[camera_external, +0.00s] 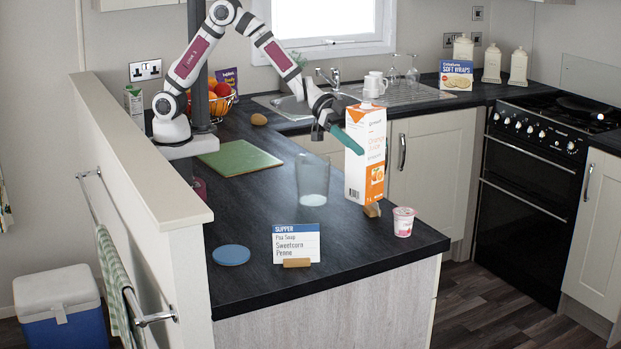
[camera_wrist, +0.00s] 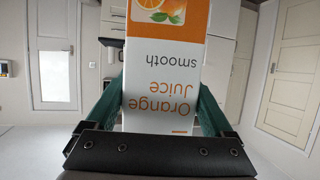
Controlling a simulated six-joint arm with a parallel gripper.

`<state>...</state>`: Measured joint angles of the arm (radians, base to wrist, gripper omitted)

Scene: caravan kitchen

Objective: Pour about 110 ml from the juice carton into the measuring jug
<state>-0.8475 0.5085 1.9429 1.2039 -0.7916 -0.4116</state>
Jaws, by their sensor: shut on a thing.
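The orange juice carton (camera_external: 365,155), white with an orange top, is upright at the right side of the counter. It also fills the middle of the wrist view (camera_wrist: 165,60), its print upside down there. My gripper (camera_external: 347,139) is shut on the carton's upper part, with teal fingers on both sides of it in the wrist view (camera_wrist: 165,108). I cannot tell whether the carton's base touches the counter. The clear measuring jug (camera_external: 312,180) stands upright on the counter just left of the carton.
A pink-and-white pot (camera_external: 403,222) stands right of the carton, and a small tan piece (camera_external: 372,210) shows at its base. A green board (camera_external: 239,158) lies behind left.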

